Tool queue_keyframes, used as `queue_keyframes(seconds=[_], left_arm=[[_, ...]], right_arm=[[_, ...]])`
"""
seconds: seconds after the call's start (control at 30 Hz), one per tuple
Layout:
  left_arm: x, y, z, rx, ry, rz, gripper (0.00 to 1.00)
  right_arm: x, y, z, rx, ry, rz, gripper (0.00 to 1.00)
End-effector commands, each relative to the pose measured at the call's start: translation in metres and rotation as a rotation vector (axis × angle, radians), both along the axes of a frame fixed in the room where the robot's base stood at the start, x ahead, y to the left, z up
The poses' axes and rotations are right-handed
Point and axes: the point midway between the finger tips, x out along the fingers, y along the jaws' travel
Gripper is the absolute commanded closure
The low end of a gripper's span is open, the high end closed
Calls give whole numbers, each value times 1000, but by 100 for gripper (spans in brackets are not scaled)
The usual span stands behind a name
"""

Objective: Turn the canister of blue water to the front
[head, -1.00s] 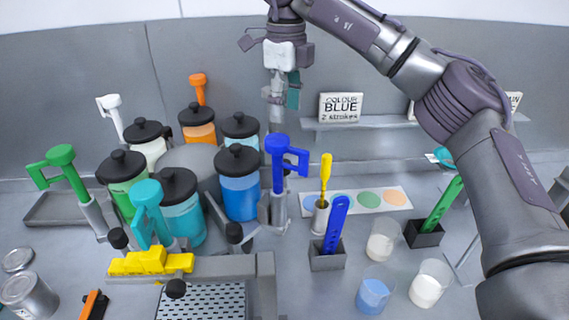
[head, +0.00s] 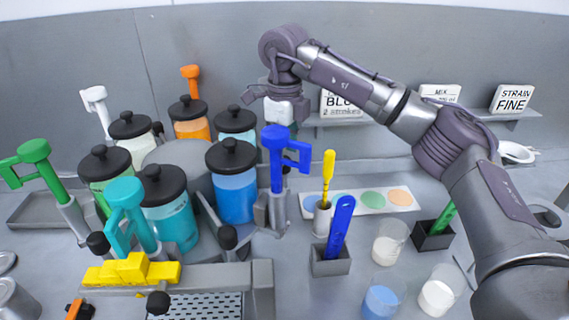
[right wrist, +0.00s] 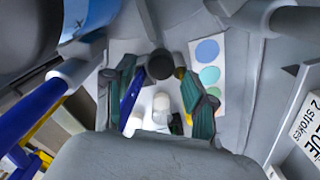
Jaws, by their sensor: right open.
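The canister of blue water (head: 236,197) has a black lid and stands at the right front of a ring of canisters, beside a blue pump handle (head: 276,158). The ring surrounds a grey round hub (head: 180,155). A round black knob (head: 228,236) on a grey rod is just in front of the blue canister. My right gripper (right wrist: 160,95) is open and empty; a black knob (right wrist: 160,66) appears between its fingers in the right wrist view, distance unclear. In the head view its fingers are hidden behind the blue handle. My left gripper is not in view.
Teal (head: 170,222), green, white, orange and pale blue canisters share the ring. Teal (head: 128,215) and green (head: 40,170) pump handles stand at the left. A yellow stepped block (head: 132,270), blue stirrer (head: 340,228), beakers (head: 389,243) and colour chart (head: 372,201) are in front and to the right.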

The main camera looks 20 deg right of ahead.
Motion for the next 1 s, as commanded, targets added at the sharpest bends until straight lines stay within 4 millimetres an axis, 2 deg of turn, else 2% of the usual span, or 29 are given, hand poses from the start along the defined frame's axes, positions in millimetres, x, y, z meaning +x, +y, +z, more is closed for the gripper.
queue_keyframes(seconds=[0.1, 0.3, 0.67, 0.77, 1.0], left_arm=[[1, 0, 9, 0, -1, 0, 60], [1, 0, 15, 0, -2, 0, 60], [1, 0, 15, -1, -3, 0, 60], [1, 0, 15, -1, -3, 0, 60], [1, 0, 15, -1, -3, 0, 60]], right_arm=[[-1, -1, -20, 0, 4, 0, 44], [0, 0, -44, 0, 1, -1, 44], [0, 0, -51, 0, -1, -1, 44], [0, 0, -50, 0, 0, -1, 58], [0, 0, -50, 0, 0, -1, 98]])
